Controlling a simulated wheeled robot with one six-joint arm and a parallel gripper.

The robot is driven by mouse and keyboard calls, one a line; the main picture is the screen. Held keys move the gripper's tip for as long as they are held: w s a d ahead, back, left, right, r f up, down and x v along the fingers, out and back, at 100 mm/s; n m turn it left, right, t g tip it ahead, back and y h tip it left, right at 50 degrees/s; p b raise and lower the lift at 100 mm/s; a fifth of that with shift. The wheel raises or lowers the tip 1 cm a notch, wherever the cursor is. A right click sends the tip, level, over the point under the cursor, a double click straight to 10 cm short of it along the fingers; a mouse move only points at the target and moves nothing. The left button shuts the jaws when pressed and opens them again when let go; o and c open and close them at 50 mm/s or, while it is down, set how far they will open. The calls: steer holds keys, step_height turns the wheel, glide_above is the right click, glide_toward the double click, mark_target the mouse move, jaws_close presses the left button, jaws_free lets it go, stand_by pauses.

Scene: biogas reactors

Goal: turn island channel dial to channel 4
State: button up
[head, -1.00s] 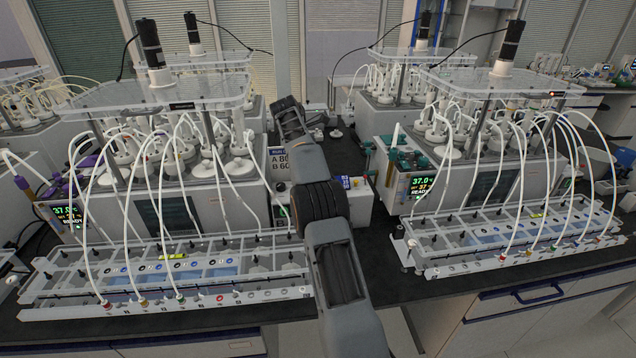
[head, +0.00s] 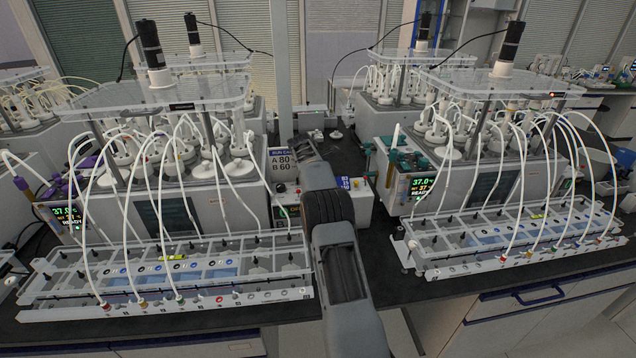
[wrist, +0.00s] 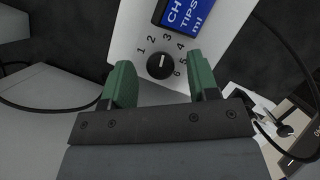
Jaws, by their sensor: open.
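The channel dial (wrist: 160,66) is a round black knob on a white panel (wrist: 128,28) in the wrist view. Numbers 1 to 6 are printed in an arc around it. Its short white mark points upward in the picture, roughly toward 3; the exact setting is hard to tell. My gripper (wrist: 161,76) is open, its green fingers to the left and right of the dial, with gaps on both sides. I see nothing held.
A blue label (wrist: 188,14) sits just above the dial. A reactor rack (head: 170,312) stands left of my arm and another (head: 520,255) right, both with looping white tubes. Dark bench shows between the racks.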

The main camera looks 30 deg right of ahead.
steer(key=shift+c, duration=0.4)
steer(key=c, duration=0.8)
steer(key=shift+r+p, duration=0.35)
steer(key=shift+p, duration=0.65)
steer(key=shift+c, duration=0.2)
steer(key=shift+m+p, duration=0.4)
steer(key=shift+p, duration=0.15)
steer(key=shift+f+m+g, duration=0.3)
steer(key=o, duration=0.9)
steer(key=v, duration=1.4)
steer(key=shift+f, duration=0.1)
